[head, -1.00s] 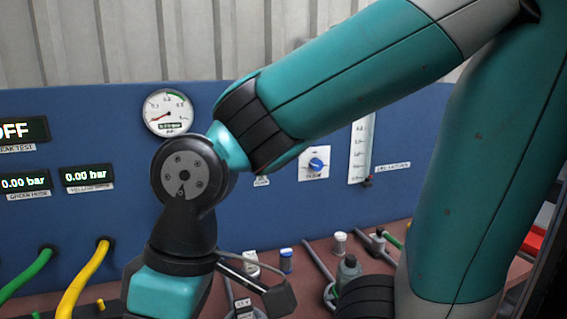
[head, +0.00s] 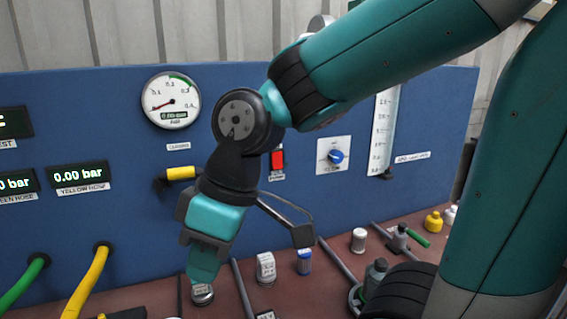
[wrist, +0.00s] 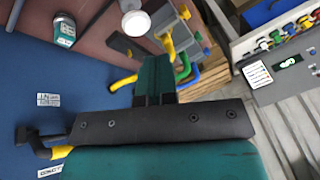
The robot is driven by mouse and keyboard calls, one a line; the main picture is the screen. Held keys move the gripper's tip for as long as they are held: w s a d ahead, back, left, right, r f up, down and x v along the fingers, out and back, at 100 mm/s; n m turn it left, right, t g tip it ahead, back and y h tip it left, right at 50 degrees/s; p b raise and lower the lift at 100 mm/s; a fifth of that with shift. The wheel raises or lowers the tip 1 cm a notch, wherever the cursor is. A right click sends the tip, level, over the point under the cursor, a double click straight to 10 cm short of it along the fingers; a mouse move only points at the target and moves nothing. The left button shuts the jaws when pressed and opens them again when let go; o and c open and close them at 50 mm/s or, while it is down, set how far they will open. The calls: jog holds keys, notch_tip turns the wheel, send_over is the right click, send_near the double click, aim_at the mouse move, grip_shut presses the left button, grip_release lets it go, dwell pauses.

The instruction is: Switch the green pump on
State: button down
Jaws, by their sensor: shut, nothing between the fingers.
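I cannot make out which thing is the green pump or its switch. A red rocker switch (head: 278,160) is on the blue panel, right of my wrist; its label is unreadable. The green hose (head: 30,275) enters the panel at lower left, and its display (head: 18,183) is partly cut off by the frame edge. My gripper (head: 203,272) is shut and empty, pointing down over the bench in front of the panel. Its closed green fingers (wrist: 154,78) show in the wrist view. A white-topped cylinder (head: 202,294) is just below the fingertips in the head view; contact cannot be told.
The panel holds a round gauge (head: 171,100), a yellow-handled valve (head: 181,173), a blue knob (head: 337,157) and a flow tube (head: 385,130). A yellow hose (head: 88,282) is at lower left. Small bottles, including a blue-capped one (head: 304,262), and rods crowd the bench.

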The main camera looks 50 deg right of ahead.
aim_at(277, 160)
jog(key=w+d+r+n+t, duration=0.1)
jog(key=w+d+r+t, duration=0.15)
jog(key=w+d, duration=0.55)
jog(key=d+r+n+t+h, duration=0.1)
jog(key=d+r, duration=0.1)
jog(key=d, duration=1)
jog(key=d+r+n+t+h+p, duration=0.1)
jog(key=d+r+n+t, duration=0.1)
jog(key=d, duration=1)
jog(key=shift+s+r+h, duration=0.15)
jog(key=shift+r+h, duration=0.25)
jog(key=shift+r, duration=0.1)
jog(key=shift+a, duration=0.1)
jog(key=w+f+p, duration=0.2)
jog(key=w+f, duration=0.6)
jog(key=w, duration=0.1)
jog(key=shift+d+f+p, duration=0.2)
jog(key=shift+f+p, duration=0.1)
jog(key=shift+f, duration=0.05)
jog(key=shift+w, duration=0.1)
